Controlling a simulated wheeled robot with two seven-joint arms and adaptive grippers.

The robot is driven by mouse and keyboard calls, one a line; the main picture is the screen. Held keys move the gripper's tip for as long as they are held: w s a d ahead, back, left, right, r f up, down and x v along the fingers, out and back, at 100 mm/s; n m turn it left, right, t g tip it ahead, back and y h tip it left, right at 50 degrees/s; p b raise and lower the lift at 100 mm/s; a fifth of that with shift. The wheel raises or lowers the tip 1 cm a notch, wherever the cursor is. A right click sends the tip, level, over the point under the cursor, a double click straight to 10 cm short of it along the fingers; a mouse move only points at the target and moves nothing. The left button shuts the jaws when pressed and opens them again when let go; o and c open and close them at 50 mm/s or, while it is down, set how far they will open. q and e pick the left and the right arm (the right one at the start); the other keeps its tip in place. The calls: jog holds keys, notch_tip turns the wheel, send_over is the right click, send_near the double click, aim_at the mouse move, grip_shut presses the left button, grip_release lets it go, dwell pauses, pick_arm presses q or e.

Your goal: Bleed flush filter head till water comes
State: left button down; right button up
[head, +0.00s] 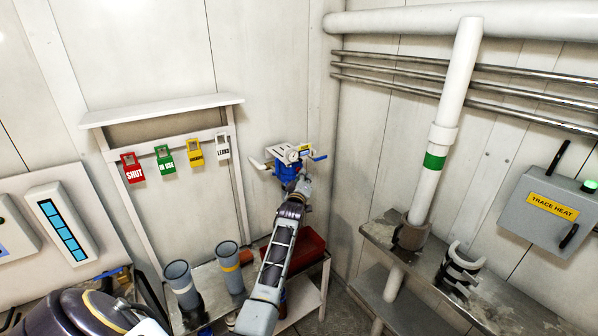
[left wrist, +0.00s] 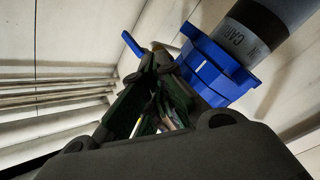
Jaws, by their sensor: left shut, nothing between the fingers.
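The filter head (head: 287,168) is a blue fitting on the back wall near the corner. It has a white top, a round gauge (head: 292,155), a white lever on its left and a blue lever (head: 318,158) on its right. My left gripper (head: 302,183) is just below and in front of it and covers part of it. In the left wrist view my left gripper (left wrist: 160,70) is shut and empty beside a blue ribbed collar (left wrist: 222,65) on a grey cylinder (left wrist: 262,28) with partly readable lettering. A blue lever (left wrist: 131,44) shows beyond the fingertips. I cannot tell whether they touch anything.
Two grey cups (head: 229,262) and a red tray (head: 305,246) are on the bench below. Coloured tags (head: 164,160) hang on the rack at left. A white pipe (head: 440,140) and a trace heat box (head: 549,206) are at right.

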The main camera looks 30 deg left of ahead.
pick_arm(q)
jog(key=shift+w+a, duration=0.1)
jog(key=shift+a, duration=0.1)
dwell(0.5)
jog(key=shift+w+a, duration=0.1)
jog(key=shift+a, duration=0.15)
dwell(0.7)
dwell(0.8)
jog(key=shift+d, duration=0.2)
jog(key=shift+s+d+p, duration=0.3)
jog(key=shift+s+d, duration=0.05)
jog(key=shift+d, duration=0.25)
jog(key=shift+s+d+p, duration=0.3)
jog(key=shift+s+d, duration=0.05)
jog(key=shift+d, duration=0.45)
jog(key=shift+s+d+p, duration=0.3)
jog(key=shift+d, duration=0.45)
jog(key=shift+s+d+p, duration=0.3)
jog(key=shift+s+d, duration=0.05)
jog(key=shift+d, duration=0.45)
